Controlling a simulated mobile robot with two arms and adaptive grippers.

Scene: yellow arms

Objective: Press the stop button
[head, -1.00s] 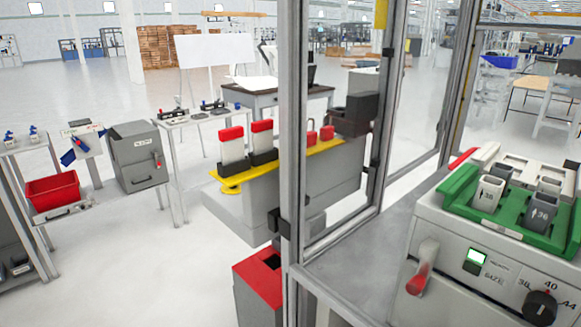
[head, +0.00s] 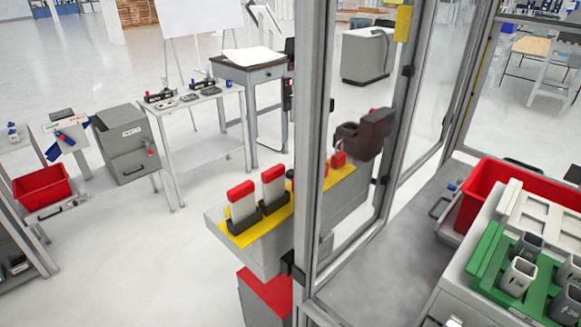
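No button clearly marked as stop shows in the head view. A grey console with a yellow top (head: 240,239) stands left of centre, partly behind a metal post. It carries two white blocks with red tops (head: 241,190) in dark holders. Small red parts (head: 338,160) show on its far end through the glass; I cannot tell whether one is a button. The machine with a green tray (head: 487,262) is at the lower right, its front panel mostly cut off by the frame. Neither of my grippers is in view.
A metal post (head: 309,130) and glass panels stand between the console and the machine. A red bin (head: 480,190) sits behind the machine. At left are a small red bin (head: 42,185), a grey cabinet (head: 125,140) and a white table (head: 205,150). Floor between is open.

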